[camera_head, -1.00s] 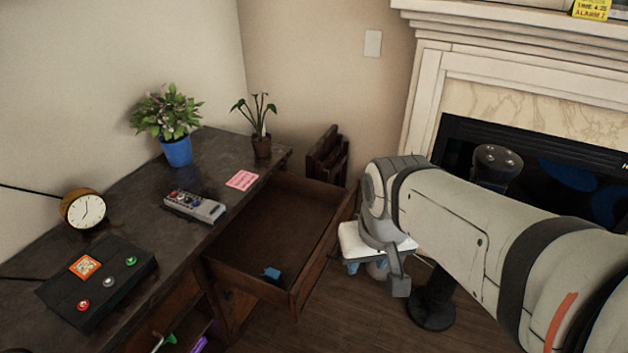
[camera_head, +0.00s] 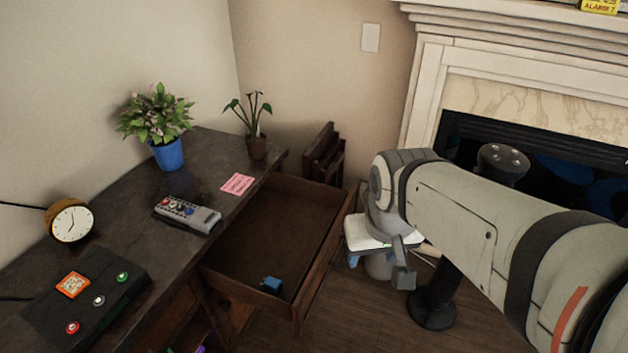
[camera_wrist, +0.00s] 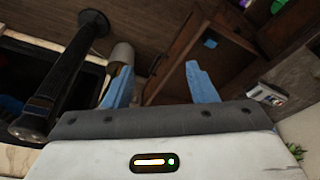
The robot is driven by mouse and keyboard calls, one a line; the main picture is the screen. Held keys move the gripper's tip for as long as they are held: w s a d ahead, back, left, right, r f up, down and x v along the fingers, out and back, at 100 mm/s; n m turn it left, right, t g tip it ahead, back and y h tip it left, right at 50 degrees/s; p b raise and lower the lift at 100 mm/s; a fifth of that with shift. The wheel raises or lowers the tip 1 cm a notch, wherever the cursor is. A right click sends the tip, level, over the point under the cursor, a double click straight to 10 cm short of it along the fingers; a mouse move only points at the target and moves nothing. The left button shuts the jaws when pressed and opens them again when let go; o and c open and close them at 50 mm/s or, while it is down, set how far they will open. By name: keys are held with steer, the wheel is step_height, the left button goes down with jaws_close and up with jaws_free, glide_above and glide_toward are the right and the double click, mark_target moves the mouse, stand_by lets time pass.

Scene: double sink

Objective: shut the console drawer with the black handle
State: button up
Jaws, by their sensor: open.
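The console drawer (camera_head: 264,228) is pulled out from the dark wooden console (camera_head: 112,222), and a small blue object (camera_head: 271,284) lies in its near corner. The drawer also shows in the wrist view (camera_wrist: 222,62), upper right of centre.
On the console top stand a plant in a blue pot (camera_head: 167,153), a smaller plant (camera_head: 256,145), a remote (camera_head: 188,214), a clock (camera_head: 70,221) and a button box (camera_head: 88,302). A black post (camera_head: 436,294) stands on the floor near my arm. A fireplace (camera_head: 530,130) is behind.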

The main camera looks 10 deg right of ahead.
steer(key=shift+w+a, duration=0.15)
steer(key=shift+w, duration=0.15)
steer(key=shift+f, duration=0.1)
steer(key=shift+c, duration=0.2)
